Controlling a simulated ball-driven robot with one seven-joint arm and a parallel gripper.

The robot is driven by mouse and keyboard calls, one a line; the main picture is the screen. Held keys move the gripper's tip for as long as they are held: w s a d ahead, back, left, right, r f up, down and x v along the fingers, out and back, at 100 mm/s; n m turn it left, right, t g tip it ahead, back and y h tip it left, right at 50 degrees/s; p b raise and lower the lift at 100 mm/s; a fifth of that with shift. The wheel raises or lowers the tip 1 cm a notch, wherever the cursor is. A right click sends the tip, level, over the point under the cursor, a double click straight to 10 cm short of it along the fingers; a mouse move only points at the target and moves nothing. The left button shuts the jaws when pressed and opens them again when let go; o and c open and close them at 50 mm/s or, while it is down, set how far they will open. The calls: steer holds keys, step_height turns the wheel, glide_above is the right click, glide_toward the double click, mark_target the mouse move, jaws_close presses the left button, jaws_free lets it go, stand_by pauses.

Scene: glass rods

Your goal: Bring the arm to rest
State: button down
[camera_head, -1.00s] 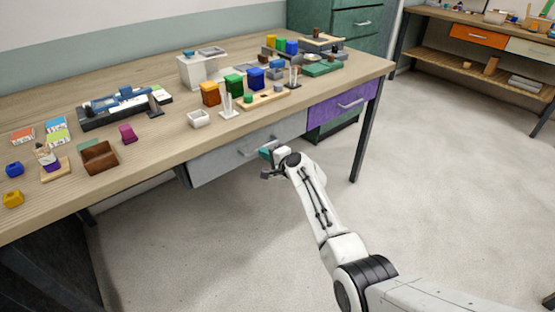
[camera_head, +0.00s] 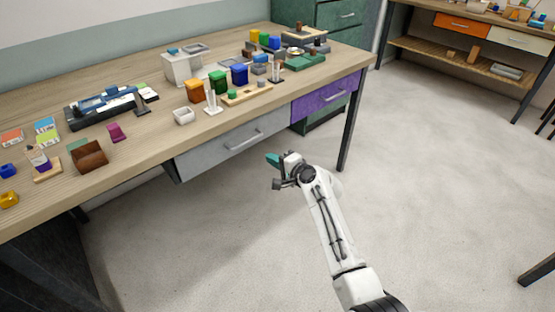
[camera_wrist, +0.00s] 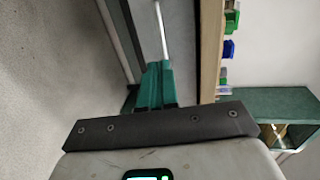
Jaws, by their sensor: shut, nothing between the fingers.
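My gripper (camera_head: 273,160) is in front of the bench, over open floor and below the level of the bench top. It is apart from the grey drawer (camera_head: 232,140) and the purple drawer (camera_head: 325,98). Its teal fingers also show in the wrist view (camera_wrist: 156,84), close together with nothing between them. My arm stretches from the lower right of the head view up to the gripper, bent at the wrist.
The wooden bench (camera_head: 150,148) carries coloured blocks, a white cup (camera_head: 183,116), glass rods in a stand (camera_head: 212,102) and a brown box (camera_head: 89,156). A green cabinet (camera_head: 340,14) stands behind it. A second bench (camera_head: 455,65) is at the upper right.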

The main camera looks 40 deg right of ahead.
steer(key=shift+s+r, duration=0.1)
steer(key=shift+s, duration=0.7)
steer(key=s+a+f+n+g+y+p, duration=0.1)
steer(key=s+a+f+n+g+p, duration=0.2)
steer(key=s+a+n, duration=0.55)
steer(key=s+a+f+n+g+y+p, duration=0.1)
steer(key=s+a+f+n+g, duration=0.3)
steer(key=s, duration=0.7)
steer(key=s+a+r+n+g+h+p, duration=0.1)
steer(key=s+g, duration=0.3)
steer(key=s, duration=0.7)
steer(key=s+a+r+n+g+h+p, duration=0.1)
steer(key=s+r+n+g, duration=0.2)
steer(key=s, duration=0.8)
steer(key=shift+r+n+g+h, duration=0.35)
steer(key=shift+r+g+h, duration=0.05)
steer(key=shift+r, duration=0.3)
